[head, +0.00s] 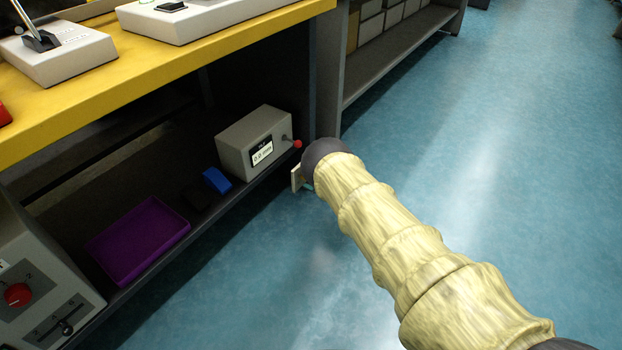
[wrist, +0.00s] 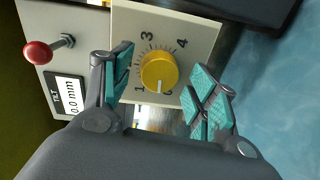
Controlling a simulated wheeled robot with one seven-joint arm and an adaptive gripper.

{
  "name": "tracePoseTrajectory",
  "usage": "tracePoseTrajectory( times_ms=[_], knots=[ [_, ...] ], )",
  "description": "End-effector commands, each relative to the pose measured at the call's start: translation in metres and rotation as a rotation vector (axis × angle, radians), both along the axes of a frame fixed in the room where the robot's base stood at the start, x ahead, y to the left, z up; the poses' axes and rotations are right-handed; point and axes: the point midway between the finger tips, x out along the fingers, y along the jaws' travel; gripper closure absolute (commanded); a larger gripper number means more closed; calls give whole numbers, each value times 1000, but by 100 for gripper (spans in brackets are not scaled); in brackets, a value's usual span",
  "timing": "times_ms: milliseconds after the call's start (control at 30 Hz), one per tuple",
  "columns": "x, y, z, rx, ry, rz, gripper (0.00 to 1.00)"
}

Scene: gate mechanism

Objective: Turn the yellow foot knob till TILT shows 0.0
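The yellow foot knob (wrist: 159,71) sits on a pale dial plate (wrist: 190,35) with printed digits. Its white mark points down in the wrist view. My gripper (wrist: 161,86) is open, with teal-padded fingers on either side of the knob; a gap shows at the left, and I cannot tell if the right pad touches. The TILT display (wrist: 70,95) appears to read 0.0 mm. It also shows on the grey box (head: 244,140) in the head view. There my arm's end hides the knob, and the plate's edge (head: 297,178) peeks out.
A red-tipped lever (wrist: 40,52) sticks out beside the display. A purple tray (head: 138,238) and a blue object (head: 216,180) lie on the low shelf under the yellow bench (head: 120,75). Blue floor (head: 480,140) is clear at right.

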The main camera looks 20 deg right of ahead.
Motion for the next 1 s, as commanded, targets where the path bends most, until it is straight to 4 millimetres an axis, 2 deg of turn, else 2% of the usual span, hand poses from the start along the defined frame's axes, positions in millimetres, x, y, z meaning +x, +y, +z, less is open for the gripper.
tracePoseTrajectory(
  times_ms=[200,333,800,1000],
  knots=[
    [-1,-2,1,0,0,-1,41],
    [-9,-8,1,-1,-1,-2,41],
    [-73,-57,6,1,1,-2,41],
    [-90,-69,7,1,1,-1,41]
  ],
)
